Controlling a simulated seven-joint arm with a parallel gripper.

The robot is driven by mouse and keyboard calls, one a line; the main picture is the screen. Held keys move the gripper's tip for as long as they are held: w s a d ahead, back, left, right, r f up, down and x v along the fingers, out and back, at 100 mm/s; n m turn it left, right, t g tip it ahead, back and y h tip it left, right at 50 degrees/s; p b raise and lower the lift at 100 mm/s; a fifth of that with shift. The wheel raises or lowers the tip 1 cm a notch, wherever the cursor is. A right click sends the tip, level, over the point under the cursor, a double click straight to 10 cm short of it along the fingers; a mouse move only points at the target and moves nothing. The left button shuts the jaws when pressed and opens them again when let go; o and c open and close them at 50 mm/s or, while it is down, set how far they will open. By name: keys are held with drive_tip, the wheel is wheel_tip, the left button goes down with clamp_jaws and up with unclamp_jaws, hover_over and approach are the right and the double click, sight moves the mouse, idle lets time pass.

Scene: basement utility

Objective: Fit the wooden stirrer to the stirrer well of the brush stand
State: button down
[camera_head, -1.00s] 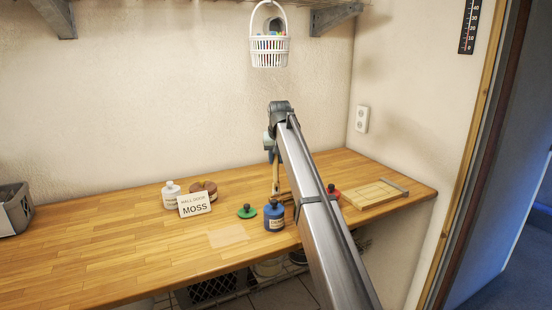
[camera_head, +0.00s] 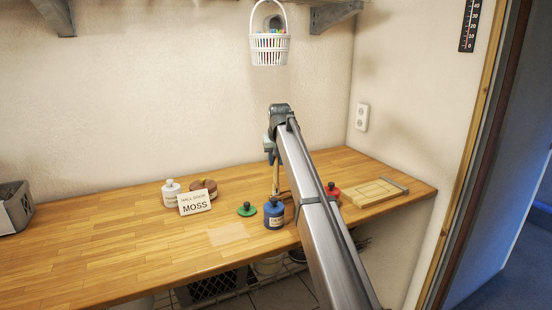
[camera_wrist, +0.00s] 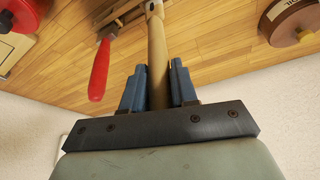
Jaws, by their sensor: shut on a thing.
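The wooden stirrer (camera_wrist: 157,60) is a pale round stick. My gripper (camera_wrist: 158,88) is shut on it, with a blue finger on each side. In the wrist view the stirrer runs up from the fingers to the top edge, where its far end is cut off. In the head view it hangs nearly upright (camera_head: 276,180) below my gripper (camera_head: 271,157), over the worktop. A slotted wooden piece (camera_wrist: 122,11), probably the brush stand, shows beside the stirrer's far part in the wrist view. My arm seems to hide it in the head view. I cannot tell whether they touch.
A red-handled tool (camera_wrist: 100,70) lies close to the stirrer. A wooden board (camera_head: 375,193) lies right. A sign (camera_head: 195,203) stands left.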

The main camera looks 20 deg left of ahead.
drive_tip(key=shift+f, duration=1.8)
drive_tip(key=c, duration=0.8)
unclamp_jaws()
drive_tip(key=v, duration=1.4)
